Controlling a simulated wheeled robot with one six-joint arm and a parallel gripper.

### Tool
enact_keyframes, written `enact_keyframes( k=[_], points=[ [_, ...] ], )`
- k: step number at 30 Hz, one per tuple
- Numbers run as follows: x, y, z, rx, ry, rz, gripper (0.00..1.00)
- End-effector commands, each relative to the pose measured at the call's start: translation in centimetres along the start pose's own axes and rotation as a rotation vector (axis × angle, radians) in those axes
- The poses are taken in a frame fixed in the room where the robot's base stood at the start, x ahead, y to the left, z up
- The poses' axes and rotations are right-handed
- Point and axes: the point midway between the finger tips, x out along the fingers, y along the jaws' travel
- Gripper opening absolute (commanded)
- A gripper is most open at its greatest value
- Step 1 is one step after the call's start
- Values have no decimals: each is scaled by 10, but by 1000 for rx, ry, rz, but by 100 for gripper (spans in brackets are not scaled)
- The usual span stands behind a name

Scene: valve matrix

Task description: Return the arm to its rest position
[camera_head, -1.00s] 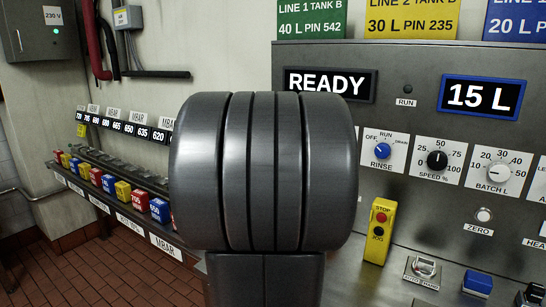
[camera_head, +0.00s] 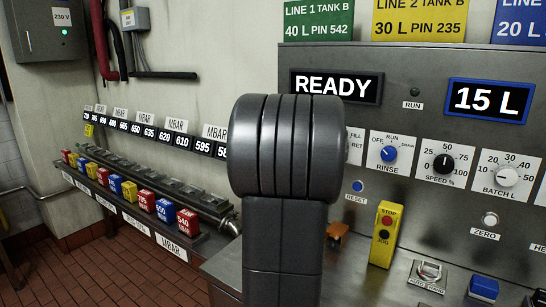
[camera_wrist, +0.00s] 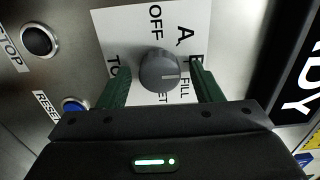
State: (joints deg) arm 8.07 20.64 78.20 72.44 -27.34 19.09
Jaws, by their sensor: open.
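My arm (camera_head: 284,150) stands upright in the middle of the head view, in front of the panel; its gripper is hidden there. In the wrist view my gripper (camera_wrist: 160,84) is open, with its two green fingers apart and nothing held. A round grey knob (camera_wrist: 158,70) on a white label plate (camera_wrist: 133,22) with OFF and FILL shows between the fingers, with a gap on each side. How far the fingertips are from the panel I cannot tell.
A blue RESET button (camera_wrist: 73,104) and a black STOP button (camera_wrist: 39,40) are left of the fingers. The yellow STOP/JOG box (camera_head: 384,235) and an orange part (camera_head: 338,232) stand right of my arm. A row of coloured valve blocks (camera_head: 145,201) runs along the left wall.

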Motion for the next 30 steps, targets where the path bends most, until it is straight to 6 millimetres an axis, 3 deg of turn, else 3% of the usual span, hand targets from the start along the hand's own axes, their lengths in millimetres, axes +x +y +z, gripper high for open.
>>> enact_keyframes(
  k=[8, 28, 30],
  points=[
    [-18, 0, 0, 10, -2, 0, 59],
    [-143, 0, 0, 11, -3, 1, 59],
    [-121, 1, 0, 8, 4, 3, 59]
  ],
)
